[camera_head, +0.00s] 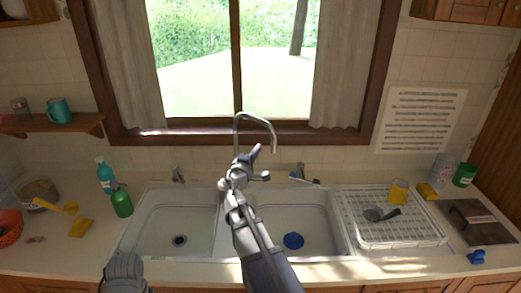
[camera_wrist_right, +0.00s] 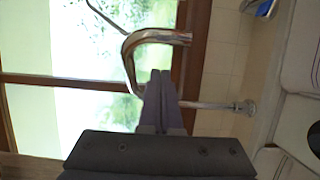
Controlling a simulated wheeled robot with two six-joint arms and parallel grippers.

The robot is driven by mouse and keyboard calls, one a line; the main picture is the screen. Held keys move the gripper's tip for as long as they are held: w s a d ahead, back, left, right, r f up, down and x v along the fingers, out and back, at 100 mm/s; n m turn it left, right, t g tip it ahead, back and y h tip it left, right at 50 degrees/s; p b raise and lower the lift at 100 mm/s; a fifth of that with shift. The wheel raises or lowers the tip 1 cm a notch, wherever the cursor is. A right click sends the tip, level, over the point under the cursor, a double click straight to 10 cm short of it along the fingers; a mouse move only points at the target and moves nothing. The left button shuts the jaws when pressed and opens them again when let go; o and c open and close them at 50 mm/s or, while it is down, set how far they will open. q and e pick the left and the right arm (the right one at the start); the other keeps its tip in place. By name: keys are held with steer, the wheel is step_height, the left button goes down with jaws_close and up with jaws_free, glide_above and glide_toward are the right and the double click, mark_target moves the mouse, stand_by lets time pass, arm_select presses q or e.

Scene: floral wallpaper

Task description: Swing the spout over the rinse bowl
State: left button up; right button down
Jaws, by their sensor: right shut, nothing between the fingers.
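The metal spout (camera_head: 256,118) arches up behind the sink, and its tip hangs on the right side, toward the right basin. It also shows in the right wrist view (camera_wrist_right: 158,37). The sink has a left basin (camera_head: 160,222) and a right basin (camera_head: 325,235); no label shows which is the rinse bowl. My right gripper (camera_head: 256,150) is shut and empty, close to the spout; its shut fingers show in the right wrist view (camera_wrist_right: 160,78). Whether they touch the spout is unclear. My left gripper (camera_head: 123,268) is partly visible at the lower left; its fingers are unclear.
A blue round object (camera_head: 293,241) lies in the right basin. A white drying rack (camera_head: 400,232) stands on the right, holding a dark utensil (camera_head: 381,214) and a yellow cup (camera_head: 398,191). A green bottle (camera_head: 121,201) stands left of the sink. The window is behind the spout.

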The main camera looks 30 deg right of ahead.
steer(key=s+v, duration=0.1)
steer(key=v, duration=0.8)
steer(key=shift+s+d, duration=0.2)
steer(key=s+a+f+m+g+y, duration=0.2)
steer(key=s+a+f+g+y, duration=0.15)
steer(key=a+f, duration=0.4)
steer(key=s+a+f+m+g+y, duration=0.2)
steer(key=s+a+f+g+y, duration=0.15)
steer(key=a+f, duration=0.45)
steer(key=s+a+f+g+y, duration=0.2)
steer(key=s+a+f+y, duration=0.1)
steer(key=s+a, duration=0.2)
steer(key=s+a+f+g+y, duration=0.2)
steer(key=s+a, duration=0.4)
steer(key=a, duration=0.4)
steer(key=shift+s+f+y, duration=0.3)
steer(key=shift+f+y, duration=0.2)
steer(key=shift+f, duration=0.2)
